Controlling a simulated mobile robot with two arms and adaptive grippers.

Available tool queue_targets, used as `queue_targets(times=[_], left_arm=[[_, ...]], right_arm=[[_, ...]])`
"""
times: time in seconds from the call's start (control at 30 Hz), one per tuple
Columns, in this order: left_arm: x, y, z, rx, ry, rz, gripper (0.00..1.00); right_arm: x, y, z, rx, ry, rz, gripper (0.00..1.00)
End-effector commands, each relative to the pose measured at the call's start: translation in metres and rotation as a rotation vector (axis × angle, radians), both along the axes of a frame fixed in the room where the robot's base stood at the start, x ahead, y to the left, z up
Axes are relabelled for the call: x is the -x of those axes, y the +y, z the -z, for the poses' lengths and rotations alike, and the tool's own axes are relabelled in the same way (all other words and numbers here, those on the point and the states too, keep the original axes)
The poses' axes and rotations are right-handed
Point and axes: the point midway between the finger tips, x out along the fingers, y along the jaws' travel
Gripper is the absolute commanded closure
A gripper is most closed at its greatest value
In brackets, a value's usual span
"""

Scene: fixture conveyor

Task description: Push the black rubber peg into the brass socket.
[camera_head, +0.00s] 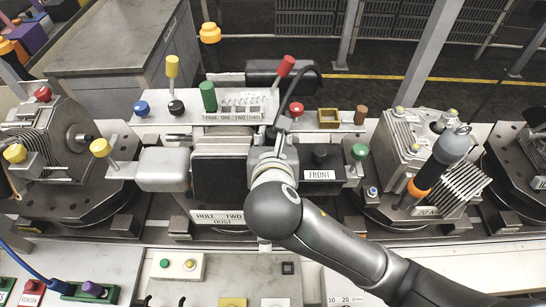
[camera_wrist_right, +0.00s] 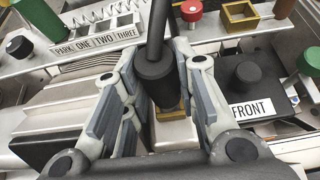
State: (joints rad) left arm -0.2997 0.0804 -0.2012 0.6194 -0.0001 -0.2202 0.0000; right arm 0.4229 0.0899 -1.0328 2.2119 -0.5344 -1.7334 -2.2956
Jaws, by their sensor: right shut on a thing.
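My right gripper (camera_head: 275,143) is over the middle of the bench, with its arm coming in from the lower right. In the right wrist view its fingers (camera_wrist_right: 157,62) stand on both sides of a thick black cylinder, which looks like the black rubber peg (camera_wrist_right: 157,82), and are shut on it. A black stem rises from the peg's top. A brass piece (camera_wrist_right: 171,111), apparently the brass socket, shows just under the peg's lower end. The fingers hide part of it, and I cannot tell how deep the peg sits. My left gripper is not in view.
An open square brass box (camera_head: 328,117) stands behind my right gripper, beside a red knob (camera_head: 296,109). A black block with a knob (camera_head: 320,156) and a FRONT label is close on the right. A green cylinder (camera_head: 208,96) stands behind left.

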Motion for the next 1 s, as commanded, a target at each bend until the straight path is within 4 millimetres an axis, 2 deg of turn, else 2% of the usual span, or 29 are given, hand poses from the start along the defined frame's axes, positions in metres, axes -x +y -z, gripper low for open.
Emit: queue_targets(times=[0.4,1.0], left_arm=[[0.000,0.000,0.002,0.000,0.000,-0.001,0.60],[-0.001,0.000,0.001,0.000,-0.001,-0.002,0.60]], right_arm=[[0.000,0.000,0.012,0.000,-0.001,-0.001,1.00],[0.000,0.000,0.014,0.000,0.000,-0.001,1.00]])
